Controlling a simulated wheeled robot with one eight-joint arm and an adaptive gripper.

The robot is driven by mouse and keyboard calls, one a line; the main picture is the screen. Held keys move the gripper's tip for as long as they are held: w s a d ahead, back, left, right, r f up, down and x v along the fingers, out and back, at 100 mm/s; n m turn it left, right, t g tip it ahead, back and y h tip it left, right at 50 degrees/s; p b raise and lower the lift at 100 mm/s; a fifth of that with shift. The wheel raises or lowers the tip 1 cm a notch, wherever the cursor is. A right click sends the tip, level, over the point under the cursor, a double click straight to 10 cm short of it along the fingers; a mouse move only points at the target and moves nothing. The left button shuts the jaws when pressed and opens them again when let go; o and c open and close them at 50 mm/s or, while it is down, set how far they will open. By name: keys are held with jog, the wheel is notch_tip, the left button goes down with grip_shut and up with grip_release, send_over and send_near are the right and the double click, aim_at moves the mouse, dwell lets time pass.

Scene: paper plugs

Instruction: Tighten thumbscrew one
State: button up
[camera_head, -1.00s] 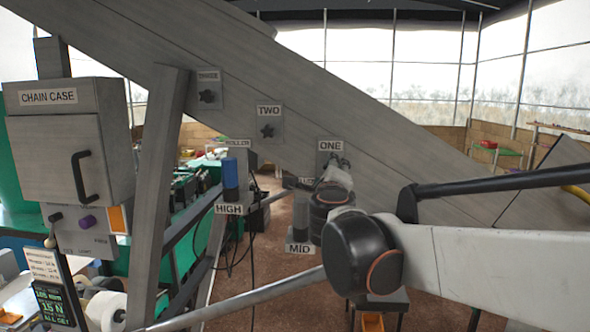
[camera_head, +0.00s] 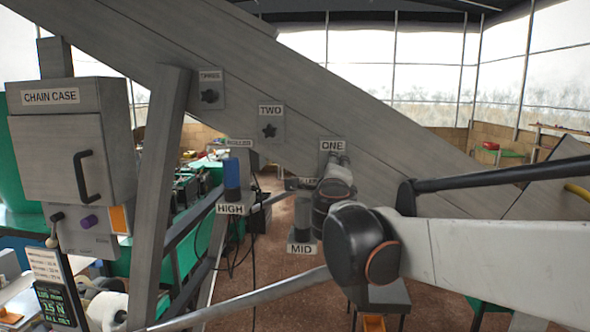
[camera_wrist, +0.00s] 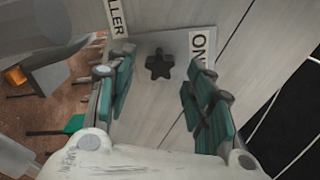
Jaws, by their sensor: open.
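Thumbscrew one is a dark star-shaped knob (camera_wrist: 159,65) on a grey plate, beside a white label (camera_wrist: 199,52) that is partly cut off by my finger. In the wrist view my gripper (camera_wrist: 158,82) is open, with its green-padded fingers to the left and right of the knob. The space between the fingers is empty, and the knob shows beyond it. I cannot tell how far apart they are in depth. In the head view my gripper (camera_head: 340,160) is just below the ONE label (camera_head: 332,145) and hides the knob.
Knobs TWO (camera_head: 269,131) and THREE (camera_head: 209,96) sit up the sloping grey beam (camera_head: 390,130). A blue-topped HIGH post (camera_head: 231,180) and a MID post (camera_head: 302,215) stand left of my arm. The chain case (camera_head: 70,150) is at far left.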

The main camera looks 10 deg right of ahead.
jog(key=shift+x, duration=1.25)
jog(key=c, duration=1)
jog(key=shift+c, duration=0.2)
jog(key=m+b, duration=0.1)
jog(key=m, duration=2.4)
jog(key=shift+s+a+b, duration=0.1)
jog(key=shift+s+b, duration=0.1)
jog(key=shift+b, duration=0.15)
jog(key=o, duration=1)
